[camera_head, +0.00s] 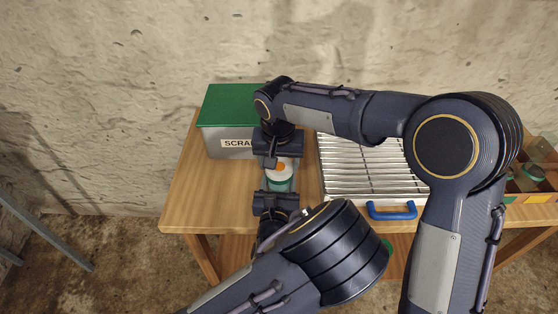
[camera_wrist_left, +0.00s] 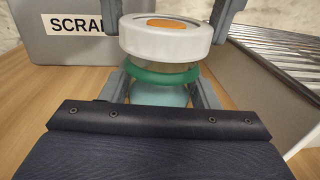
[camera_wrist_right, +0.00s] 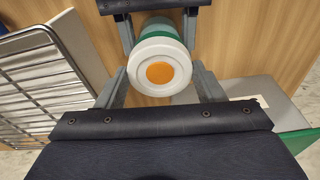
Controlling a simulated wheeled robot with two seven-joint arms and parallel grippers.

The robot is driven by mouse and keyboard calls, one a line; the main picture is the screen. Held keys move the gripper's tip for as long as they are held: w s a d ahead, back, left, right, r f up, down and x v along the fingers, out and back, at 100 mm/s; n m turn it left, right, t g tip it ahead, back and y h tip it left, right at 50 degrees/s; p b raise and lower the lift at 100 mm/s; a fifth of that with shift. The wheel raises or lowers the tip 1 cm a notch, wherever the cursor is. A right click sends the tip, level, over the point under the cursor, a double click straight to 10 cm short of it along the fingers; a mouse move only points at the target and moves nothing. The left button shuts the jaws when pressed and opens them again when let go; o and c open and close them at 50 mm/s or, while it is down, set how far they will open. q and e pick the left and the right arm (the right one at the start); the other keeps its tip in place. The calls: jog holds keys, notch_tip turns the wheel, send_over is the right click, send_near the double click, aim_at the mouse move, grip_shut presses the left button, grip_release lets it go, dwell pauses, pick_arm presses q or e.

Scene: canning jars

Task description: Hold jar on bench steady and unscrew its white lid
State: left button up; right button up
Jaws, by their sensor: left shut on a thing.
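The jar (camera_wrist_left: 160,94) stands upright on the bench (camera_head: 190,205), with a teal glass body and a green ring at its neck. Its white lid (camera_wrist_right: 148,56) has an orange disc on top and sits on the jar. My left gripper (camera_wrist_left: 160,90) is shut on the jar's body below the ring, one finger on each side. My right gripper (camera_wrist_right: 160,80) is at the lid from the far side, its fingers on either side of it. They look open, with little room beside the lid. In the head view the jar (camera_head: 279,184) is partly hidden between both grippers.
A grey scrap bin (camera_head: 228,144) with a green lid stands behind the jar to the left. A wire rack (camera_head: 360,170) with a blue handle (camera_head: 391,211) lies to the right. A box with compartments (camera_head: 538,184) is at the far right. The bench's left front is clear.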

jog(key=c, duration=0.5)
jog(key=n, duration=0.4)
jog(key=shift+n+y, duration=0.3)
jog(key=shift+y, duration=0.1)
jog(key=shift+c, duration=0.2)
jog(key=shift+d+n, duration=0.1)
jog(key=shift+n, duration=1.1)
jog(key=shift+n+y, duration=0.3)
jog(key=shift+n, duration=0.8)
jog(key=n, duration=0.3)
jog(key=shift+w+n+g, duration=0.1)
jog(key=shift+n+g, duration=0.2)
jog(key=shift+g, duration=0.1)
jog(key=shift+n, duration=0.5)
